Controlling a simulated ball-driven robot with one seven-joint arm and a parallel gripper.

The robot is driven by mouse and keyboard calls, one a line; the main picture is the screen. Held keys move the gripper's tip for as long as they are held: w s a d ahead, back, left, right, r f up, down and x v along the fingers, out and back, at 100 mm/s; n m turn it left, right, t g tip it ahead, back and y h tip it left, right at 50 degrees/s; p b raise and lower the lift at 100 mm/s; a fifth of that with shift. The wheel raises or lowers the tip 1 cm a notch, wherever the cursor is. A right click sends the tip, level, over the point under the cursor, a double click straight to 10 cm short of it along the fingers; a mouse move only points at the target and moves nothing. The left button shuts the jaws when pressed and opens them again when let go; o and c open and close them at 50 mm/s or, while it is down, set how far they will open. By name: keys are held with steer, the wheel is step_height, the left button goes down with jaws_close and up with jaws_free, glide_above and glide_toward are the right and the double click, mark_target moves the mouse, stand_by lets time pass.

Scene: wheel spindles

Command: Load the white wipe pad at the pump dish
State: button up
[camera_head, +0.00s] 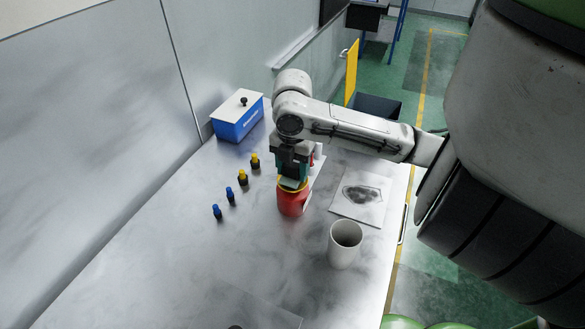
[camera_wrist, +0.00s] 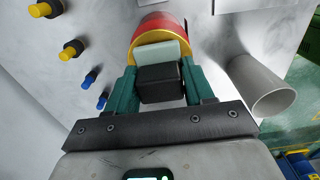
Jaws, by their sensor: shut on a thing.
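The white wipe pad (camera_head: 293,183) is a pale block with a black grip on top; it also shows in the wrist view (camera_wrist: 160,52). My gripper (camera_head: 292,172) is shut on its black grip, a teal finger on either side in the wrist view (camera_wrist: 160,78). The pump dish is the yellow-rimmed top of a red can (camera_head: 291,204), whose rim also shows in the wrist view (camera_wrist: 137,44). The pad is over the dish, within its rim as seen from the wrist. I cannot tell whether it touches the dish; the pad hides much of it.
Two yellow-topped spindles (camera_head: 243,177) and two blue-topped ones (camera_head: 230,196) stand in a row to the left. A blue box (camera_head: 238,122) with a white lid stands at the back. A white cup (camera_head: 345,250) and a smudged white sheet (camera_head: 345,207) are to the right. The front left table is clear.

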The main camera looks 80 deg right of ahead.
mark_target(293, 164)
steer(key=shift+r+p, duration=1.85)
steer(key=shift+r, duration=0.9)
